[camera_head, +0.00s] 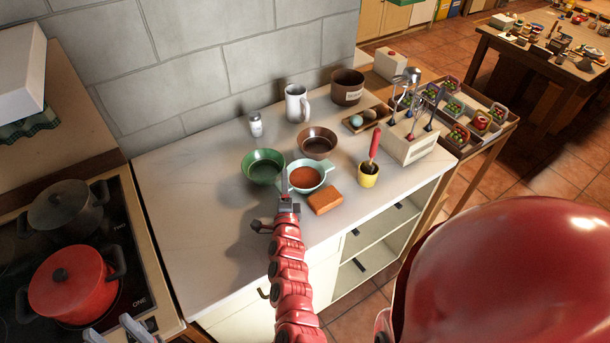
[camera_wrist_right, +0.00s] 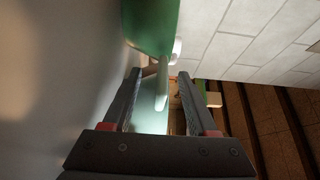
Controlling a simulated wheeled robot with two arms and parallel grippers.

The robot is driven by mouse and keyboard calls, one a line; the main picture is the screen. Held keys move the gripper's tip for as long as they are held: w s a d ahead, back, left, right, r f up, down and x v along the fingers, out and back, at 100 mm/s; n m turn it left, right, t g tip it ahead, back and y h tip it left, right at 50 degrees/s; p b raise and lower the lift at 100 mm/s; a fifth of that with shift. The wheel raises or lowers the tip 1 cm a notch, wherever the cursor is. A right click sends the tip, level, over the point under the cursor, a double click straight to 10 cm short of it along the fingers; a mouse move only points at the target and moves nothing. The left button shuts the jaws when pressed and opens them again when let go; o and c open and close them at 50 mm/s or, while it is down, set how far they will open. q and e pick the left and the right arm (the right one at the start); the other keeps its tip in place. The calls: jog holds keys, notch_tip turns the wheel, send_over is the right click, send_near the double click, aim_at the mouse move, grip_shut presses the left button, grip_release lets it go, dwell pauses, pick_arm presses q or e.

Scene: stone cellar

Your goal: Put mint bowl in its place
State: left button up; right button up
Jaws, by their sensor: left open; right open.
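The mint bowl (camera_head: 311,189) stands upright on the pale counter with a reddish-brown filling inside. The green bowl (camera_head: 262,168) is close beside it on the left, and a brown bowl (camera_head: 317,143) is behind it. My right gripper (camera_head: 287,199) is open at the near left rim of the mint bowl. In the right wrist view the open fingers (camera_wrist_right: 165,92) have a pale mint edge (camera_wrist_right: 161,95) between them; whether they touch it I cannot tell. My left gripper (camera_head: 111,330) is open and empty, at the bottom left edge near the stove.
An orange-brown block (camera_head: 325,200) lies just right of my right gripper. A red pot (camera_head: 70,280) is on the stove. The counter's left part is clear.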

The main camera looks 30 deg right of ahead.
jog(key=shift+w, duration=0.2)
grip_shut()
jog(key=shift+s+f, duration=0.1)
jog(key=shift+f, duration=0.05)
dwell(1.2)
